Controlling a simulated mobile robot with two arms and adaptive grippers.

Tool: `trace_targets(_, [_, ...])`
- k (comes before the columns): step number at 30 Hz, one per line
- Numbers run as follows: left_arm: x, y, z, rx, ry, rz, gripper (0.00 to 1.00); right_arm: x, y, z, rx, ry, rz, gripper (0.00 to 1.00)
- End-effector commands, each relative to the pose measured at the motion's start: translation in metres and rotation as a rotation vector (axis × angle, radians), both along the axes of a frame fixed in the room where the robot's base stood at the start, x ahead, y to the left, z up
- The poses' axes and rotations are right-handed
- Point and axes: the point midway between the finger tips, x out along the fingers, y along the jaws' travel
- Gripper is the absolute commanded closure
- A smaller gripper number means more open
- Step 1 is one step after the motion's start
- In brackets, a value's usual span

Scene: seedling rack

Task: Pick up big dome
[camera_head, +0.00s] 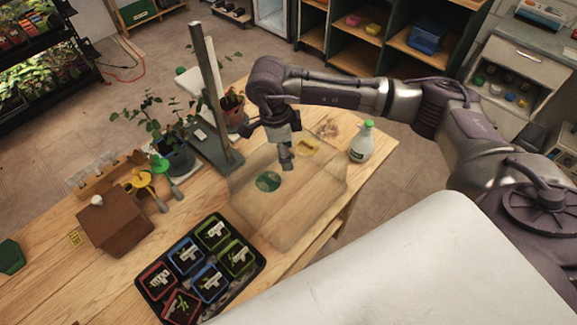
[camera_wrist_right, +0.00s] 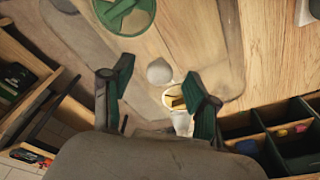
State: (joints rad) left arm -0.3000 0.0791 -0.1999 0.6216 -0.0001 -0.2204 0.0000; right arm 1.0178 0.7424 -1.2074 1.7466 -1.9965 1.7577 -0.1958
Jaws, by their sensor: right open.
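The big dome (camera_head: 300,215) looks like a wide, clear cover with rounded corners on the wooden table. It is hard to tell from the wood beneath it. A green round disc (camera_head: 268,181) shows on it, and also in the right wrist view (camera_wrist_right: 123,15). My right gripper (camera_head: 287,164) is over the dome, just to the right of the disc, pointing down. In the right wrist view its fingers (camera_wrist_right: 158,76) are apart, with a pale round knob (camera_wrist_right: 160,72) between their tips. I cannot tell whether they touch it. My left gripper is not in view.
A tray of labelled seedling pots (camera_head: 258,262) stands in front. A white bottle with a green cap (camera_head: 362,142) stands right of the dome. A metal post (camera_head: 212,92), a potted plant (camera_head: 178,157) and a brown box (camera_head: 115,217) are to the left.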

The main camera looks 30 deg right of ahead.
Motion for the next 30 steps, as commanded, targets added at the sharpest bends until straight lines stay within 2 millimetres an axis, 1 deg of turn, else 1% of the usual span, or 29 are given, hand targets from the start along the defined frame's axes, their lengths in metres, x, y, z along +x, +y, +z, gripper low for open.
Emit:
trace_targets(1, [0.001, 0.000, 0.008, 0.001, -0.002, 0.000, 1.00, -0.002, -0.002, -0.005, -0.001, 0.004, -0.001, 0.41])
trace_targets(3, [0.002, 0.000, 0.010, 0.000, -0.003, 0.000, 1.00, -0.002, -0.002, -0.013, 0.000, 0.003, -0.001, 0.41])
trace_targets(6, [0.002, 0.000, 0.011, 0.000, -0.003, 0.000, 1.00, -0.001, -0.003, -0.020, 0.000, 0.000, -0.001, 0.41])
trace_targets(12, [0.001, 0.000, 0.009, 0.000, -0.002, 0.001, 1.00, -0.001, -0.003, -0.022, 0.000, -0.001, 0.000, 0.41])
trace_targets(13, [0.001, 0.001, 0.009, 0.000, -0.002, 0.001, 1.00, -0.001, -0.003, -0.022, 0.000, -0.001, 0.000, 0.42])
trace_targets(23, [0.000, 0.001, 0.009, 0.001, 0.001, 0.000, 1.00, -0.001, -0.003, -0.021, 0.000, -0.001, 0.000, 0.97])
trace_targets(24, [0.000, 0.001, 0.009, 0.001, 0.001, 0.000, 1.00, -0.001, -0.003, -0.021, 0.000, -0.001, 0.000, 1.00])
trace_targets(30, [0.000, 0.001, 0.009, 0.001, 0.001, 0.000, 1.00, -0.001, -0.003, -0.021, 0.000, -0.001, -0.001, 1.00])
